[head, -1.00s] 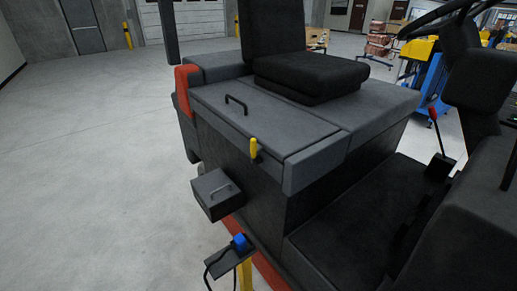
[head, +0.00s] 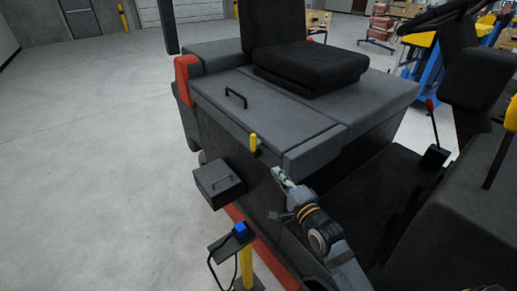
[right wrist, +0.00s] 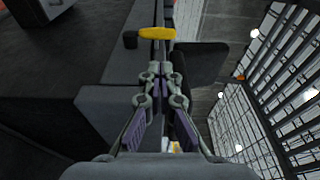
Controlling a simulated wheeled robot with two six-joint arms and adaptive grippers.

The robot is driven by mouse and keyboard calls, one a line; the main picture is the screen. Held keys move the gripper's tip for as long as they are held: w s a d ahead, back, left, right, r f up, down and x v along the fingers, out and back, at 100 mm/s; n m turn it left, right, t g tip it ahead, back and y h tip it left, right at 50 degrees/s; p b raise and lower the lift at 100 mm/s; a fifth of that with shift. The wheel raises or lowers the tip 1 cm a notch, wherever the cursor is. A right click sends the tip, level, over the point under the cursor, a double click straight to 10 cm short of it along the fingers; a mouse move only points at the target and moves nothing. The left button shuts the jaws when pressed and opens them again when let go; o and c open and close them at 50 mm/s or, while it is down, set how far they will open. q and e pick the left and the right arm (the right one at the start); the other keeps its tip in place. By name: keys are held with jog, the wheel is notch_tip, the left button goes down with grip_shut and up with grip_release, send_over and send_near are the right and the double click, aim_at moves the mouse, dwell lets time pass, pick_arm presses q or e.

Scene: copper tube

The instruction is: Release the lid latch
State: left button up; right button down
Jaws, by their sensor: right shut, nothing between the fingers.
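The lid latch is a small yellow handle (head: 254,143) standing upright on the front edge of the grey lid (head: 222,92) of the vehicle's seat deck. The lid is down and carries a black bar handle (head: 236,97). My right gripper (head: 278,172) is shut and empty, just below and to the right of the latch, apart from it in the head view. In the right wrist view the yellow latch (right wrist: 157,33) lies just beyond the tips of the shut fingers (right wrist: 157,68); contact cannot be told. My left gripper is not in view.
A black box with a handle (head: 219,183) sticks out from the vehicle's side below the latch. The black seat (head: 311,68) is behind the lid. Open floor lies to the left.

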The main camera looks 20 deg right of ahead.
aim_at(255, 143)
jog(key=w, duration=0.4)
jog(key=w+a, duration=0.1)
jog(key=w, duration=0.4)
jog(key=w+a, duration=0.1)
jog(key=w, duration=0.4)
jog(key=shift+a, duration=0.1)
